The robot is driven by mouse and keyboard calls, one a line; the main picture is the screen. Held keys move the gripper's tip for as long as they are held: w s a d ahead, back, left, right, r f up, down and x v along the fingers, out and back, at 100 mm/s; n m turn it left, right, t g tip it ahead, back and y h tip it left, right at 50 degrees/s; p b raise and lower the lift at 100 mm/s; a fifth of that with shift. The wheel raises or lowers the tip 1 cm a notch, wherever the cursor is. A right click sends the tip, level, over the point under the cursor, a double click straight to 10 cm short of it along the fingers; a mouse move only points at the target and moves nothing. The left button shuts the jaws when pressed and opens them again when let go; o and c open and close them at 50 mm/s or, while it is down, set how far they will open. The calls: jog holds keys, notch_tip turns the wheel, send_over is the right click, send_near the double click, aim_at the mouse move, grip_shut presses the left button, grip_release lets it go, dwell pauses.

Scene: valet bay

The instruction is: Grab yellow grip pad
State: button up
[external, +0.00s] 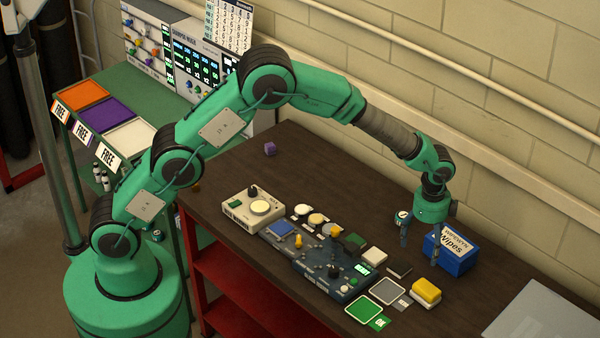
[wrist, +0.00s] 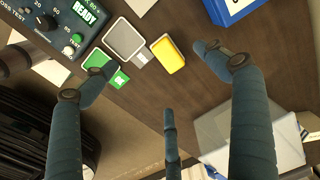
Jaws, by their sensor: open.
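The yellow grip pad (external: 426,290) is a small rounded block with a pale lower edge. It lies on the dark tabletop near the front edge, right of a grey square plate (external: 387,291). In the wrist view the yellow pad (wrist: 168,54) shows at upper middle, between the spread fingers and apart from them. My gripper (external: 420,250) is open and empty above the table, behind the pad and beside the blue wipes box. In the wrist view my gripper (wrist: 156,72) has its fingers wide apart, with nothing between them in its grasp.
The blue wipes box (external: 452,252) stands right of my gripper. A green square plate (external: 363,309) and a dark control panel (external: 318,262) with knobs lie left of the pad. A grey sheet-like object (external: 545,325) is at right. Bare tabletop surrounds the pad's right side.

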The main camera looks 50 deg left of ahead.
aim_at(425, 289)
jog(key=shift+m, duration=0.6)
jog(key=d+f, duration=0.1)
jog(key=f, duration=0.1)
jog(key=d+f, duration=0.2)
jog(key=shift+s+d, duration=0.15)
jog(key=shift+s, duration=0.05)
jog(key=shift+f, duration=0.1)
jog(key=shift+f+p, duration=0.6)
jog(key=shift+f, duration=3.6)
jog(key=shift+s+f+p, duration=0.15)
jog(key=shift+f+p, duration=0.3)
jog(key=shift+f, duration=2.1)
jog(key=c, duration=1.2)
